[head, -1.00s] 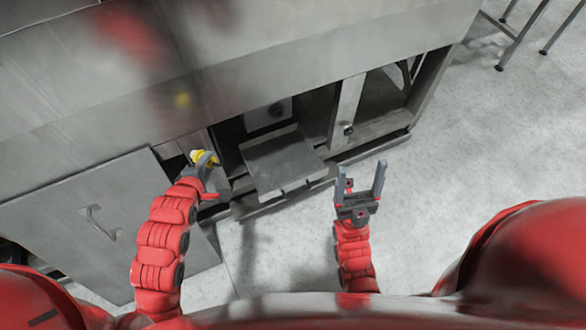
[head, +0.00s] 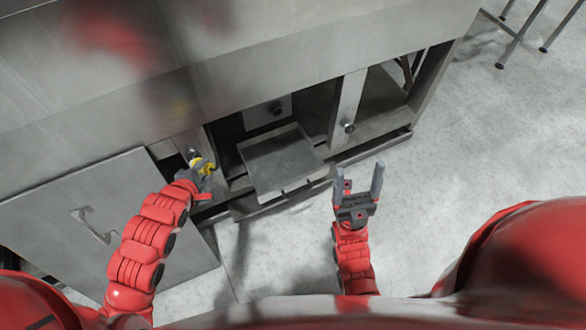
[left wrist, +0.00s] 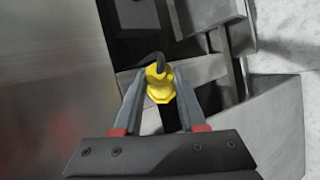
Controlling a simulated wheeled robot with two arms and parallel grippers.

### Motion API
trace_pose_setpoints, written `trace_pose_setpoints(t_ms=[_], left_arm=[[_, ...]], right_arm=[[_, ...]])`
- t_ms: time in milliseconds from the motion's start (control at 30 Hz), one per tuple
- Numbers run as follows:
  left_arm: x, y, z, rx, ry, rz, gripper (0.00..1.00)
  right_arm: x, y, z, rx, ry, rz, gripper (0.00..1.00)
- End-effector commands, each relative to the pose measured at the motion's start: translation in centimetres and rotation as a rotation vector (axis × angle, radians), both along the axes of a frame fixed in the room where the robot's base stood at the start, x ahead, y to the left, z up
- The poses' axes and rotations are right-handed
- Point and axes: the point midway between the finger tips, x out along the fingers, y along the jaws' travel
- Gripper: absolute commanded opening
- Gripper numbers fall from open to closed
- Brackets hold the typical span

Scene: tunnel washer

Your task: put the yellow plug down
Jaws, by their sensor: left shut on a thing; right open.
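The yellow plug (head: 204,165) is in my left gripper (head: 202,170), in front of the open bay under the steel washer. In the left wrist view the yellow plug (left wrist: 160,84) sits between the two fingertips, with a dark part at its far end. My left gripper is shut on it. A dark knob-like fitting on a steel post lies just beyond the plug in the head view; whether they touch cannot be told. My right gripper (head: 358,190) is open and empty over the floor, to the right of the metal box.
A grey metal box (head: 278,160) sits in the open bay, right of my left gripper. A steel post (head: 347,108) stands farther right. A cabinet door with a handle (head: 95,225) is at the left.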

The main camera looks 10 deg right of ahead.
Motion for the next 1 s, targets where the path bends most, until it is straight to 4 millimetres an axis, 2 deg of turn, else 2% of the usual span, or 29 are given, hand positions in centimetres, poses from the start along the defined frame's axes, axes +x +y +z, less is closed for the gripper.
trace_pose_setpoints(t_ms=[567, 733, 833, 900, 1000], left_arm=[[0.2, 0.0, -1.1, -0.035, 0.018, 0.015, 0.00], [0.1, 0.0, -2.3, -0.058, 0.041, 0.019, 0.00], [0.2, 0.1, -3.8, -0.084, 0.065, 0.028, 0.00], [0.6, 0.3, -7.7, -0.147, 0.115, 0.059, 0.00], [1.3, 0.2, -12.0, -0.248, 0.189, 0.117, 0.00]], right_arm=[[0.0, 0.0, -1.2, 0.000, -0.001, 0.000, 0.75], [0.0, 0.0, -1.9, 0.000, 0.000, 0.000, 0.75], [0.0, 0.0, -3.0, 0.000, 0.000, 0.000, 0.75], [0.0, 0.0, -5.9, 0.000, 0.000, 0.000, 0.75], [0.0, 0.0, -8.1, 0.000, 0.000, 0.000, 0.75]])
